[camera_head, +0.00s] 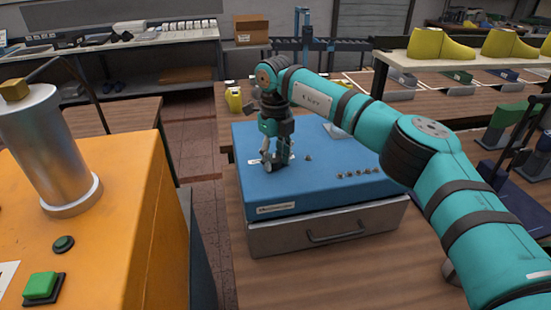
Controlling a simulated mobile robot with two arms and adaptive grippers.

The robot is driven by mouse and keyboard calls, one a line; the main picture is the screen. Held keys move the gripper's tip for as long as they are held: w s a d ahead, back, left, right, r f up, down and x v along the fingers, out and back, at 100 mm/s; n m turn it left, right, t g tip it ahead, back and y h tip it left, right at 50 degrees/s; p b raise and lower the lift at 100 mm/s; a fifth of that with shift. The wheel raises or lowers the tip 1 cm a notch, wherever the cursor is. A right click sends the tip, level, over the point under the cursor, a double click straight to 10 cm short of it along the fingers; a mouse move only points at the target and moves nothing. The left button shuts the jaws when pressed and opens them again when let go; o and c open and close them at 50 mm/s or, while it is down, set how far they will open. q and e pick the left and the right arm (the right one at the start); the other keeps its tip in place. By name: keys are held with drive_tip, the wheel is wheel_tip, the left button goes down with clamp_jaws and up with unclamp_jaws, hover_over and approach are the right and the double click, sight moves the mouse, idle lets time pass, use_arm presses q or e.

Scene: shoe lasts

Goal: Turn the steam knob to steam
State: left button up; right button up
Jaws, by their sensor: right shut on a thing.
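My right gripper (270,160) points down onto the blue top of a machine (310,187), left of its middle. It is shut on a small knob there, which I take to be the steam knob. The fingers hide most of the knob, so I cannot tell which way it points. A white label lies beside the fingers and is partly covered. My left gripper is not in view.
A small dark knob (308,158) and a row of small buttons (357,173) are on the same blue top. An orange machine (110,210) with a metal cylinder (45,145) stands at left. Yellow shoe lasts (440,45) stand on a shelf at upper right.

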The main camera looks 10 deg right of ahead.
sight(274, 159)
drive_tip(key=m, duration=0.6)
drive_tip(key=shift+a+b, duration=0.1)
drive_tip(key=shift+b, duration=0.25)
drive_tip(key=shift+r, duration=0.1)
drive_tip(key=o, duration=1.2)
drive_tip(key=shift+c, duration=0.2)
wheel_tip(274, 159, up, 12)
